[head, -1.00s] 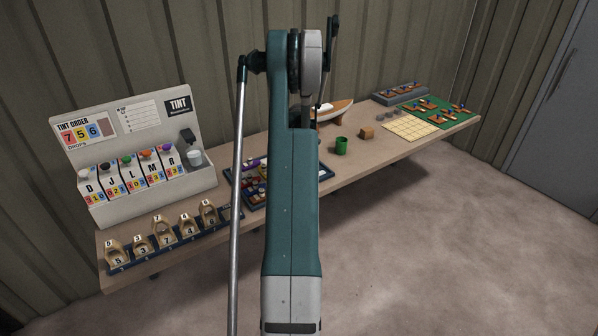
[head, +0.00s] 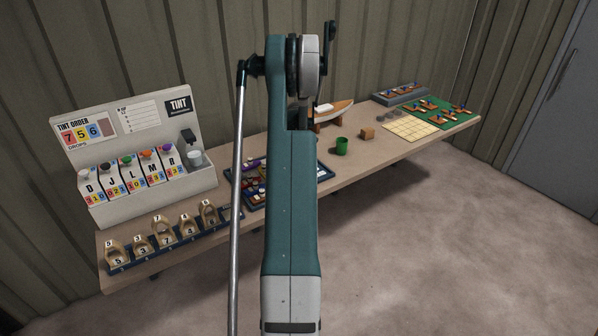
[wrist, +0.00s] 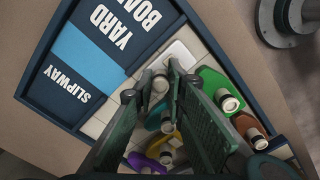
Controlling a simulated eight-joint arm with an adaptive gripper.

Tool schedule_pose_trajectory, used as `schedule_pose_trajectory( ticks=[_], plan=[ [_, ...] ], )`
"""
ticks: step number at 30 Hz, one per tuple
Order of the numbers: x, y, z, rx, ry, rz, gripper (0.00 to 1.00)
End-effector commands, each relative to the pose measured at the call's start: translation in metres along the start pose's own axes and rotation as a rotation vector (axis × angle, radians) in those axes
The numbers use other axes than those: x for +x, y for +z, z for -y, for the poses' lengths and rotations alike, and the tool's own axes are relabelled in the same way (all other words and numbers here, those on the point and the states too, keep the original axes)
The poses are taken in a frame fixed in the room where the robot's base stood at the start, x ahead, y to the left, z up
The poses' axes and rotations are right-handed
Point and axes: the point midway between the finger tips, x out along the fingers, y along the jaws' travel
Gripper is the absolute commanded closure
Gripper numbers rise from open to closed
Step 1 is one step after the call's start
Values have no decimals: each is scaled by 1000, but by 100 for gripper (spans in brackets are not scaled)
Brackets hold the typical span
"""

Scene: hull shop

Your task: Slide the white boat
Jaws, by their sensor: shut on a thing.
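In the wrist view the dark yard board (wrist: 62,122) lies tilted across the picture. It has a blue band and the printed words "YARD BOARD" and "SLIPWAY". The white boat (wrist: 186,51) is on the pale squared area at the board's upper edge. My gripper (wrist: 164,84) reaches down to it and is shut on its upright post; the fingers hide part of the hull. In the head view my arm covers the gripper and most of the board, leaving only side parts of the board (head: 325,173) visible.
Close around my fingers in the wrist view are a green boat (wrist: 214,82), a brown boat (wrist: 247,128), a yellow boat (wrist: 172,150) and a purple boat (wrist: 143,162).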

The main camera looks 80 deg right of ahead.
Motion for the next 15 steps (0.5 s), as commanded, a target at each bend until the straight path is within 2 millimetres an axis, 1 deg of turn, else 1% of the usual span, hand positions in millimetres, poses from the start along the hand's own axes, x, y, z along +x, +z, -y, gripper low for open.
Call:
schedule_pose_trajectory(
  ticks=[1, 5, 15],
  plan=[
    [1, -7, -5, -2, 0, -1, 100],
    [1, -23, -22, -3, 0, -1, 100],
    [1, -72, -71, -2, 0, -1, 100]
  ],
)
